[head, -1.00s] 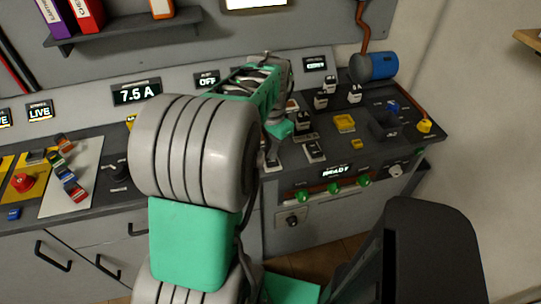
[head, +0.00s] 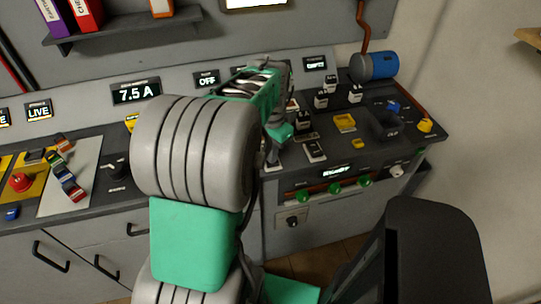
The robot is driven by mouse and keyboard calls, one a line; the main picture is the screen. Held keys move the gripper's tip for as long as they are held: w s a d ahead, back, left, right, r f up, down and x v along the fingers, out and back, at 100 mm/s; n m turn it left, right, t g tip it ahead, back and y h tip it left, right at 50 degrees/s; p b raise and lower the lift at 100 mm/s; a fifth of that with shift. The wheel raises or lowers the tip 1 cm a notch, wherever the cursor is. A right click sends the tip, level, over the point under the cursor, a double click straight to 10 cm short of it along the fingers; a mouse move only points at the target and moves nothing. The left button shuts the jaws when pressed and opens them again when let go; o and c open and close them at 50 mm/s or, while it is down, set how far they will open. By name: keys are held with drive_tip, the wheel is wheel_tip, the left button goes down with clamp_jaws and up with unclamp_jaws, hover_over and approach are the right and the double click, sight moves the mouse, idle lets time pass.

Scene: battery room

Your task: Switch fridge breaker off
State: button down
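Several white-and-black breaker switches stand on the dark console right of my arm. One is at the back right (head: 354,94), one beside it to the left (head: 321,99), and one lies flatter nearer the front (head: 314,151). Their labels are too small to read, so I cannot tell which is the fridge breaker. My gripper (head: 271,152) is low over the console, left of these switches. My grey and green arm hides most of it and the panel behind it. I cannot see its fingers clearly, nor whether they touch a switch.
A display (head: 136,93) reads 7.5 A and another (head: 207,79) reads OFF. A red button (head: 20,182) is at the left. Green knobs (head: 334,188) line the console front. A dark chair-like shape (head: 430,250) fills the lower right.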

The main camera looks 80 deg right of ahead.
drive_tip(key=shift+f, duration=0.3)
drive_tip(key=shift+r, duration=0.1)
wheel_tip(320, 180, up, 7)
drive_tip(key=p, duration=0.5)
idle(0.4)
